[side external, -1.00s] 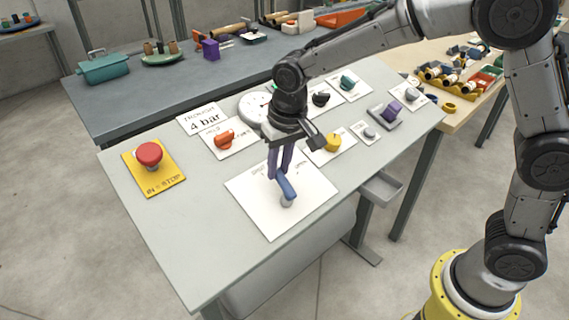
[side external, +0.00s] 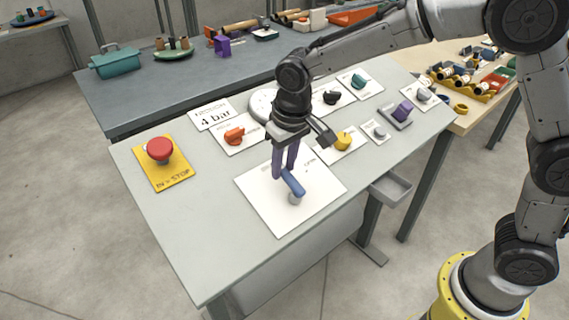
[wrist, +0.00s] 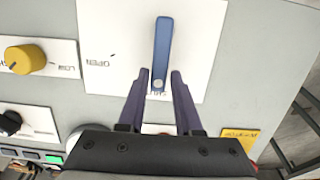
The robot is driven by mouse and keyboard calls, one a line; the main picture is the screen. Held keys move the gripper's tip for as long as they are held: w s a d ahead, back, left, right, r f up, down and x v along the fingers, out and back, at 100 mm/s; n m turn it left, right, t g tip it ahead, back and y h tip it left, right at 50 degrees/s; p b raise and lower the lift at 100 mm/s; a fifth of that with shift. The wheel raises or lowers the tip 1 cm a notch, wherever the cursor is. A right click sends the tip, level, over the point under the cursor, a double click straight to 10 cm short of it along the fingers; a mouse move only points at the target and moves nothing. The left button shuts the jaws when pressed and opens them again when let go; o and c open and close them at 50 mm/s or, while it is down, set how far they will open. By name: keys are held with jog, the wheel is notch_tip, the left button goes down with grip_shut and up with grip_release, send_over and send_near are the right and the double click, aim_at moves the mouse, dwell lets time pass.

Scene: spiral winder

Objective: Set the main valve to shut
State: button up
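The main valve is a blue lever (side external: 293,183) on a short pale post, on a white plate (side external: 262,207) on the grey panel. In the wrist view the lever (wrist: 163,42) lies lengthwise, its near end with a pale round spot pointing at the partly hidden SHUT label (wrist: 157,94). The OPEN label (wrist: 100,61) is off to the left. My gripper (side external: 283,176) is over the lever's near end. In the wrist view its purple fingers (wrist: 160,73) are apart, one each side of that end, with visible gaps. Contact does not show.
A red stop button (side external: 160,150) on a yellow plate stands at the panel's left. The panel's front left is clear.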

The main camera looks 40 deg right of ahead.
aim_at(291, 179)
jog(key=shift+o, duration=1.3)
jog(key=shift+f, duration=0.1)
notch_tip(291, 179, up, 14)
jog(key=s, duration=0.2)
jog(key=shift+f, duration=0.15)
jog(key=shift+s, duration=0.1)
jog(key=s+d+r+m+t, duration=0.2)
jog(key=s+d+r, duration=0.4)
jog(key=s+d, duration=0.55)
jog(key=s+d+f+n+t, duration=0.1)
jog(key=s+d+f, duration=0.2)
jog(key=s+f, duration=0.7)
jog(key=shift+s+d+f+n+t, duration=0.15)
jog(key=shift+s+d+n+t, duration=0.2)
jog(key=shift+s, duration=0.65)
